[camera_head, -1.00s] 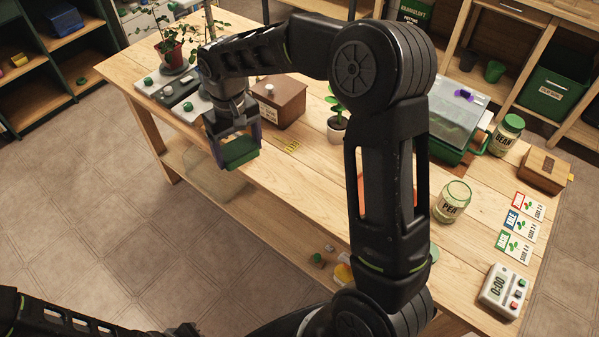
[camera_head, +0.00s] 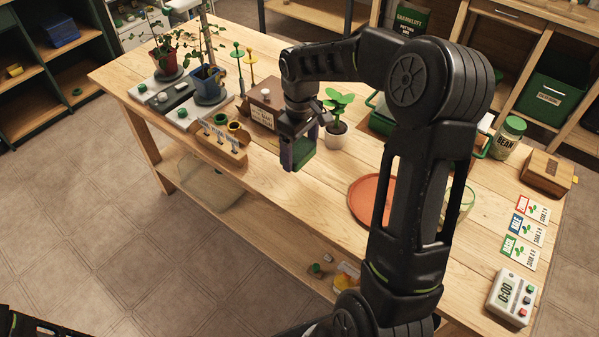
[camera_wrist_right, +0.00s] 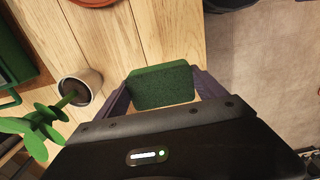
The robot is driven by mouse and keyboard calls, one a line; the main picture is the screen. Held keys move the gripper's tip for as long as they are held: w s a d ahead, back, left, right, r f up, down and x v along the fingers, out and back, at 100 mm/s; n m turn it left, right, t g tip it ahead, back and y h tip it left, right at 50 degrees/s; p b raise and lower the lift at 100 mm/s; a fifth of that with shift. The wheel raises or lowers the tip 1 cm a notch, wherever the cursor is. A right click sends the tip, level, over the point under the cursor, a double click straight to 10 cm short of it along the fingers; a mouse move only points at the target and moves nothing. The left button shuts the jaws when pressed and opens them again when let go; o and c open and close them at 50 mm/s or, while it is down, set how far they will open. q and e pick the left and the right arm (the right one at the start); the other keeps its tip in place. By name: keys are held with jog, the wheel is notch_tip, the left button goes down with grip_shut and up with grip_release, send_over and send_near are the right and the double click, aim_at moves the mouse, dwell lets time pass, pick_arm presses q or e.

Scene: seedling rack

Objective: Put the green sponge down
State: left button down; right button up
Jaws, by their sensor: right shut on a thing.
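The green sponge (camera_head: 303,153) is held between the fingers of my right gripper (camera_head: 300,150) in the head view. The gripper hangs over the middle of the wooden table (camera_head: 262,200), left of the small potted seedling (camera_head: 336,133). In the right wrist view the sponge (camera_wrist_right: 161,86) sits between the two purple fingers of the gripper (camera_wrist_right: 162,90), with table planks behind it. I cannot tell exactly how high it is above the table. My left gripper is not in view.
An orange saucer (camera_head: 361,205) lies on the table to the right, partly behind my arm. A wooden block with pots (camera_head: 219,147), a brown box (camera_head: 262,113) and potted plants stand to the left. Bare wood lies in front of the sponge.

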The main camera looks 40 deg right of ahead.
send_over(300, 179)
notch_tip(300, 179, down, 4)
jog(key=shift+f, duration=0.1)
notch_tip(300, 179, down, 3)
jog(key=shift+f+p, duration=0.1)
jog(key=shift+p, duration=0.4)
jog(key=shift+f, duration=0.25)
jog(key=shift+f, duration=0.2)
jog(key=o, duration=1.1)
jog(key=shift+o, duration=0.2)
jog(key=shift+r, duration=0.1)
